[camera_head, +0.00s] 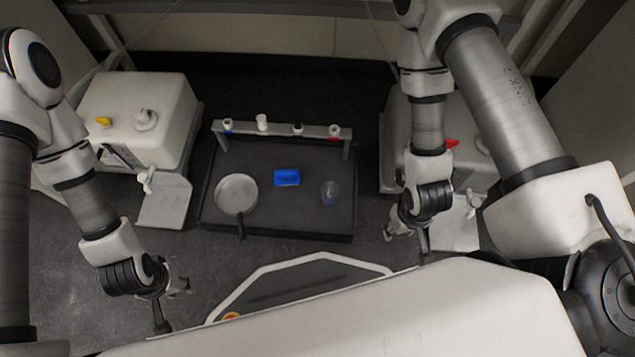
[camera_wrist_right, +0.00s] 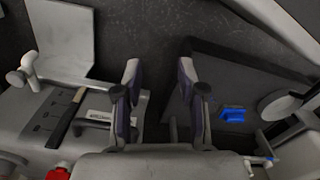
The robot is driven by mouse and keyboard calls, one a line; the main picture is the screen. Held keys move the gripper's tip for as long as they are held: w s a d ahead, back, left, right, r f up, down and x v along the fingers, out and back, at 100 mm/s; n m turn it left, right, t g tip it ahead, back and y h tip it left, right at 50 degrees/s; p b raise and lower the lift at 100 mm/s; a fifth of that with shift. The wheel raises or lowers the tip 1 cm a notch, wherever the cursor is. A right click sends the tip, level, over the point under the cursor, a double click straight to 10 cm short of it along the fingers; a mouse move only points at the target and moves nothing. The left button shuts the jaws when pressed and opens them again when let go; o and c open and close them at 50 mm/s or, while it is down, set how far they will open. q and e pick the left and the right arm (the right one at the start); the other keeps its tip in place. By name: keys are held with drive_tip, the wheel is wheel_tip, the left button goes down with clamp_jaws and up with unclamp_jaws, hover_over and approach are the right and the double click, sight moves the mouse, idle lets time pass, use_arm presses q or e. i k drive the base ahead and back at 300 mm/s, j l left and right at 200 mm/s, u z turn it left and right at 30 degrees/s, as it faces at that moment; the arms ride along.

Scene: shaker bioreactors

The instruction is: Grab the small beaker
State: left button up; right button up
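The small clear beaker (camera_head: 330,191) stands on the right part of a dark tray (camera_head: 290,226) in the head view. My right gripper (camera_head: 405,228) is right of the tray, apart from the beaker. In the right wrist view its two fingers (camera_wrist_right: 158,75) are spread with nothing between them. I cannot make out the beaker in that view; the right-hand finger covers part of the tray. My left gripper (camera_head: 175,300) is low at the left of the head view, with its fingers apart and empty, far from the beaker.
A blue block (camera_head: 287,177) and a round pan (camera_head: 237,194) share the tray. A rack (camera_head: 285,130) with several small vials crosses its back. White machines stand left (camera_head: 150,110) and right (camera_wrist_right: 65,125) of the tray. The front floor (camera_head: 215,265) is bare.

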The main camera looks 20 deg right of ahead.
sight(329, 189)
drive_tip(key=k+l+z, duration=0.15)
drive_tip(key=k+l, duration=0.25)
drive_tip(key=k+l+z, duration=0.15)
drive_tip(key=k+l, duration=0.25)
drive_tip(key=l, duration=0.25)
drive_tip(key=k+l+z, duration=0.1)
drive_tip(key=l, duration=0.45)
drive_tip(key=k+l+z, duration=0.1)
drive_tip(key=l, duration=0.45)
